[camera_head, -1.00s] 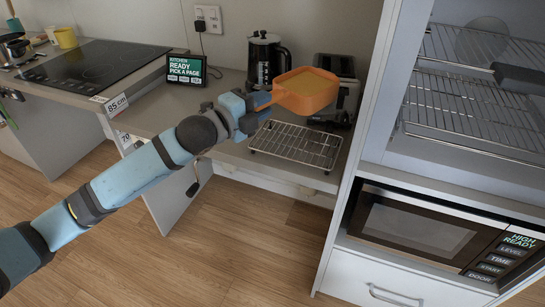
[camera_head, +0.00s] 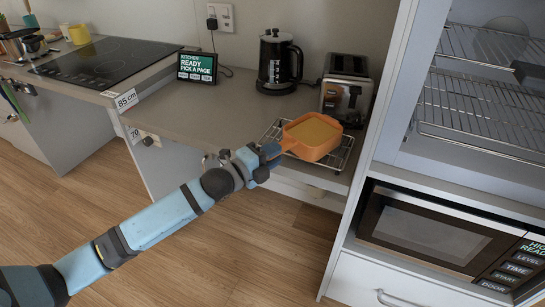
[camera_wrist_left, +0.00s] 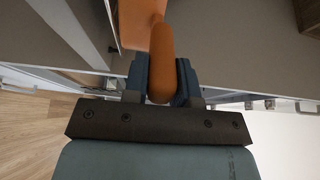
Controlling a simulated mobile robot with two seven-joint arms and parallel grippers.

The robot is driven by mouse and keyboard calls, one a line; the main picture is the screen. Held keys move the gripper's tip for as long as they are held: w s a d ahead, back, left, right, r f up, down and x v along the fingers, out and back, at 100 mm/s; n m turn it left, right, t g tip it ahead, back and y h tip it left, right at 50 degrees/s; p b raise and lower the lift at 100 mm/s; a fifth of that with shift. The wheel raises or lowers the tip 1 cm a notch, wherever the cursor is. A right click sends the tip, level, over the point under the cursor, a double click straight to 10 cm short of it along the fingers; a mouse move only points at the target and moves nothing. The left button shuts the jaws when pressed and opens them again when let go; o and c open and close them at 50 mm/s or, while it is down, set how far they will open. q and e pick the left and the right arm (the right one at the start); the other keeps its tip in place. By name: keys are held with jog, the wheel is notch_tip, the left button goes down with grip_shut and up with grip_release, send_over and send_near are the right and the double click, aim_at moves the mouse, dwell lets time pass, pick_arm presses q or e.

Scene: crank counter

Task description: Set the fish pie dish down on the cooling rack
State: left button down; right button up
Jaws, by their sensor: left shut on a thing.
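The fish pie dish (camera_head: 312,138) is orange with a yellowish top and a handle toward my arm. In the head view it is level and over the wire cooling rack (camera_head: 345,150), covering much of it. I cannot tell whether it touches the rack. My left gripper (camera_head: 272,153) is shut on the dish's handle at the counter's front edge. The left wrist view shows the orange handle (camera_wrist_left: 161,60) between the two fingers, with part of the dish (camera_wrist_left: 135,22) beyond. My right gripper is not in view.
A small screen (camera_head: 197,67) stands near the hob (camera_head: 105,60). A tall cabinet with a microwave (camera_head: 425,235) is close on the right. The counter left of the rack is clear.

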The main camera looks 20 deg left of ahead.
pick_arm(q)
jog(key=shift+f, duration=0.1)
jog(key=c, duration=1.4)
grip_release()
jog(key=shift+f, duration=0.25)
jog(key=o, duration=0.5)
jog(key=shift+r, duration=0.1)
